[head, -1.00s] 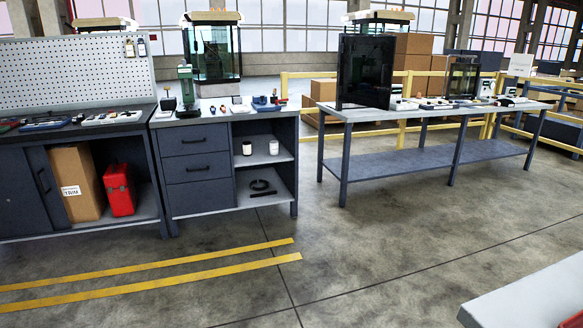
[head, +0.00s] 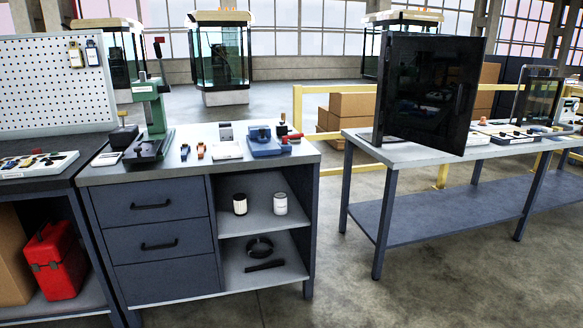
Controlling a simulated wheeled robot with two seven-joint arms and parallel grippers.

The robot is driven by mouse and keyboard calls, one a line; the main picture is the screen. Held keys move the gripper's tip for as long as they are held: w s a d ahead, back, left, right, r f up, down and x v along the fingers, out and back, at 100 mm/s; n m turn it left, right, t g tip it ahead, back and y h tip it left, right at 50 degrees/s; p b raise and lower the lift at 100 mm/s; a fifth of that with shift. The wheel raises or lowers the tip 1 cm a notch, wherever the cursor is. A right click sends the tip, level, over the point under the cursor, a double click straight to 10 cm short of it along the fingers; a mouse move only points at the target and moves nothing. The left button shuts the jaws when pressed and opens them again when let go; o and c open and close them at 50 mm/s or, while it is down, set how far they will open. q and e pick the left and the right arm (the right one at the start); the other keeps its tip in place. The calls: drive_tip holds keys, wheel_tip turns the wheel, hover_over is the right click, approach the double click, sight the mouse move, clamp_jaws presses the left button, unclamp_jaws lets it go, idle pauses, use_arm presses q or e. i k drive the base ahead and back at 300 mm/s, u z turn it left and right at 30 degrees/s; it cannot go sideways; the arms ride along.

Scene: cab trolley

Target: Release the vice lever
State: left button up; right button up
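A blue vice (head: 264,146) sits near the right end of the workbench top (head: 215,165). A red lever (head: 292,138) sticks out at its right side, roughly level. A small dark part with a tan or brass-coloured top stands just behind the lever; I cannot tell whether it belongs to the vice. The vice is too small in view to tell what its jaws hold. Neither of my grippers is in view.
Left of the vice stand a grey-white device (head: 227,145), small orange-and-blue items and a green press (head: 150,110). Below are drawers and open shelves with two canisters. A second table (head: 405,152) with a dark panel stands right. Floor shows between them.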

sight(285, 138)
drive_tip(key=u, duration=0.1)
drive_tip(key=i, duration=1.8)
drive_tip(key=z, duration=0.3)
